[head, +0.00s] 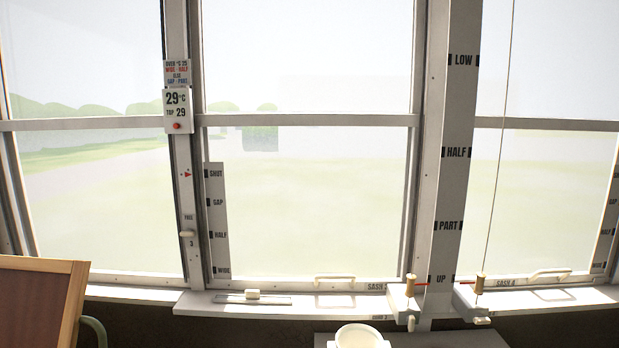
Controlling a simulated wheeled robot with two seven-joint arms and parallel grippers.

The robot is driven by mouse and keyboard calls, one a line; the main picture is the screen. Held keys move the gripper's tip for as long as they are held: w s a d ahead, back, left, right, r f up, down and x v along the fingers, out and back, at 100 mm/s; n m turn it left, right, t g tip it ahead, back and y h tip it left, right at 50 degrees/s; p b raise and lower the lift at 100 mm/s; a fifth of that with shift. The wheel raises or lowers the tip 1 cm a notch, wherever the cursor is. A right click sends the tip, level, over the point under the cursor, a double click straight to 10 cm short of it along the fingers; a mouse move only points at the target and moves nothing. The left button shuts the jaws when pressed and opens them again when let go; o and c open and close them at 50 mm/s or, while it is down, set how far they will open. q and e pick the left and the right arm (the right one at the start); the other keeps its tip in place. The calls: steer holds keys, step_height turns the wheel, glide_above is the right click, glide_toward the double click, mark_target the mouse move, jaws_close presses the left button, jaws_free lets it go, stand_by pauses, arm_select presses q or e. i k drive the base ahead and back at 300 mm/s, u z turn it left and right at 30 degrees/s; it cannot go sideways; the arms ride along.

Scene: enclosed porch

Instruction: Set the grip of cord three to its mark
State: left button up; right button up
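A tan grip (410,286) stands upright above a white cleat block (402,300) on the sill, left of the marked post. A small label (379,317) below it is too blurred to read surely, perhaps ending in 3. The post (450,190) carries the marks LOW (463,60), HALF (457,152), PART (448,226) and UP (441,279), top to bottom. Thin red pointers lie level with UP. A second tan grip (480,284) hangs on a thin cord (497,120) right of the post. Neither of my grippers shows.
A sign (177,73) reads over 25 WIDE-HALF, else GAP-PART; the display (178,108) below reads 29°C. A strip (217,220) lists SHUT, GAP, HALF, WIDE. A white round container (360,336) stands front centre. A wooden chair or frame (40,300) is left.

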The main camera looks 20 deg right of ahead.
mark_target(409, 289)
steer(key=z, duration=0.8)
steer(key=i, duration=0.15)
steer(key=z, duration=1.2)
